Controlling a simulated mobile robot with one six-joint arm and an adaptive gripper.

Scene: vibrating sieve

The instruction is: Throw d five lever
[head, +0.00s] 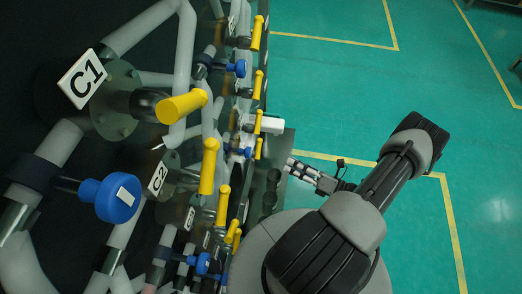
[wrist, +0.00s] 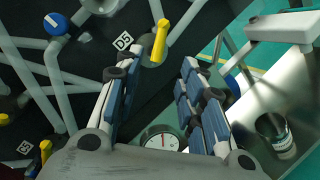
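In the wrist view, a dark panel carries a white label D5 (wrist: 122,42). The yellow lever (wrist: 160,42) beside that label stands just beyond my fingertips, nearer the left finger. My gripper (wrist: 165,65) is open, its two blue-padded fingers spread apart with nothing held between them. Whether the left fingertip touches the lever cannot be told. In the head view, my gripper (head: 290,167) is to the right of the row of yellow levers, and which of them is D5 is not readable there.
The head view shows the C1 lever (head: 184,105), the C2 lever (head: 208,166), blue knobs (head: 110,198) and grey pipes at left. The wrist view shows a round gauge (wrist: 162,139) and a metal canister (wrist: 273,133).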

